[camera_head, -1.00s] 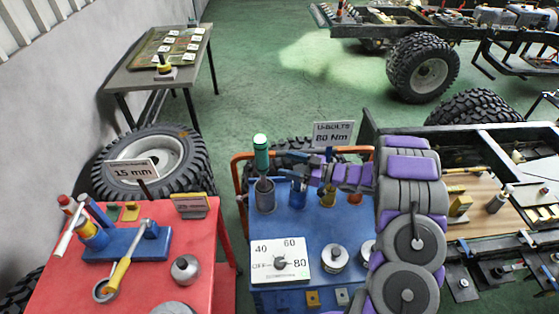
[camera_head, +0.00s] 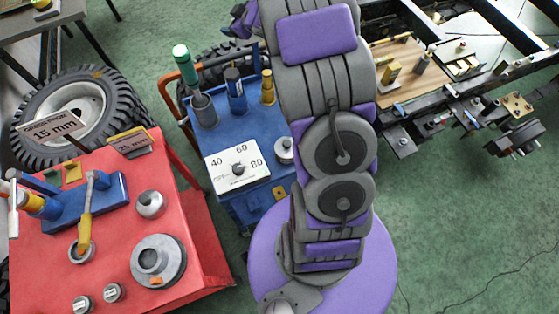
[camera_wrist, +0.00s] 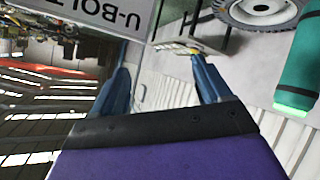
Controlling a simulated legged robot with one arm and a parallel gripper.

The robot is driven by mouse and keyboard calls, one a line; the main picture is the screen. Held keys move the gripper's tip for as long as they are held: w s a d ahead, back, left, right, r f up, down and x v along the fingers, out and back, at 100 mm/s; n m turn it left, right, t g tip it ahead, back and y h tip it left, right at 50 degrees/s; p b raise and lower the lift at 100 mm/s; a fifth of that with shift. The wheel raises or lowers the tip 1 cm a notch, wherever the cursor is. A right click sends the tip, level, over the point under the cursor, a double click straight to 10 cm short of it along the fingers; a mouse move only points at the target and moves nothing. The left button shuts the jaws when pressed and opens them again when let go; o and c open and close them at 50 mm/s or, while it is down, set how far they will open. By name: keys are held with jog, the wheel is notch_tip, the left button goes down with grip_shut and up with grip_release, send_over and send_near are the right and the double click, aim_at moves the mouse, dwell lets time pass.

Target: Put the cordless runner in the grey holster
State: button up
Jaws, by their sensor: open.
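A tool with a green top and dark teal body (camera_head: 185,66) stands in the grey holster (camera_head: 204,112) on the blue cart, leaning slightly left; I take it to be the cordless runner. A teal cylinder with a bright green end (camera_wrist: 297,70), likely this tool, shows at the right edge of the wrist view. My gripper (camera_wrist: 160,62) is open, with nothing between its two blue fingers. The tool lies to the right of the fingers there, apart from them. In the head view my arm reaches up past the cart, and the fingers are not visible.
A red table (camera_head: 110,255) with tools stands left. A chassis frame (camera_head: 450,102) lies right. A sign (camera_wrist: 85,35) is close in the wrist view.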

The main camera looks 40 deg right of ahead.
jog(key=s+r+m+g+h, duration=0.3)
jog(key=s, duration=0.5)
jog(key=s+r+m+g+h, duration=0.2)
jog(key=s+r+h, duration=0.15)
jog(key=s, duration=0.35)
jog(key=s+a+g+y, duration=0.1)
jog(key=s+a+g, duration=0.2)
jog(key=s+a, duration=0.3)
jog(key=s+a+m+g+y, duration=0.1)
jog(key=s+a, duration=0.5)
jog(key=s, duration=1.1)
jog(key=s+a+f+g+y, duration=0.1)
jog(key=s+a+g+y, duration=0.2)
jog(key=s, duration=0.9)
jog(key=a+g, duration=0.2)
jog(key=a, duration=0.1)
jog(key=shift+s+a, duration=0.15)
jog(key=shift+a, duration=0.2)
jog(key=shift+f+y, duration=0.1)
jog(key=shift+y, duration=0.15)
jog(key=shift+f+b, duration=0.7)
jog(key=shift+c, duration=0.3)
